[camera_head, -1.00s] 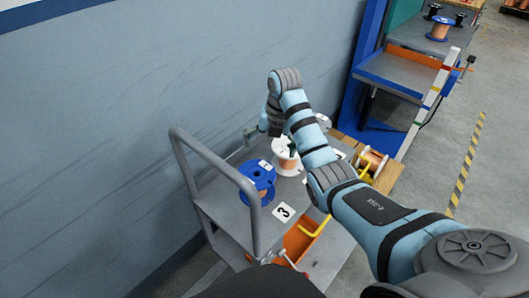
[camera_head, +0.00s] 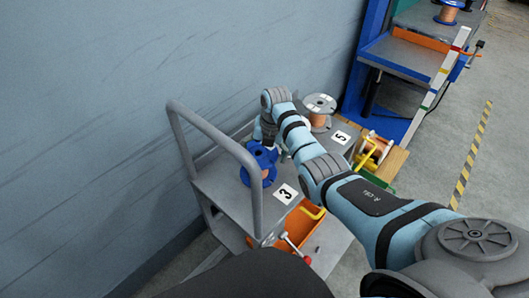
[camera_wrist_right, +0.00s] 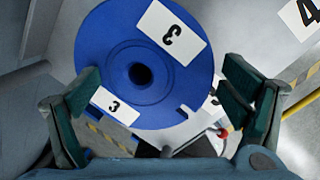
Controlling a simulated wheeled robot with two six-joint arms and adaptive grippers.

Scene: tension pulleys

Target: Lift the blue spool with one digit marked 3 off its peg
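The blue spool (camera_head: 257,174) stands on the grey cart (camera_head: 229,199), behind a white card marked 3 (camera_head: 285,193). In the right wrist view the blue spool (camera_wrist_right: 110,45) is seen from above, with a white label marked 3 (camera_wrist_right: 172,33) on its flange and a dark centre hole. The peg itself cannot be made out. My right gripper (camera_head: 266,138) is over the spool, partly hidden by its own arm. In the wrist view my right gripper (camera_wrist_right: 163,100) is open, its green-padded fingers apart on either side of the spool. My left gripper is not in view.
A white-flanged copper spool (camera_head: 320,108) stands farther back, near a card marked 5 (camera_head: 341,137). The cart's grey handle rail (camera_head: 218,148) rises left of the blue spool. An orange bin (camera_head: 300,229) and a red-knobbed lever (camera_head: 307,260) are in front. A wall is on the left.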

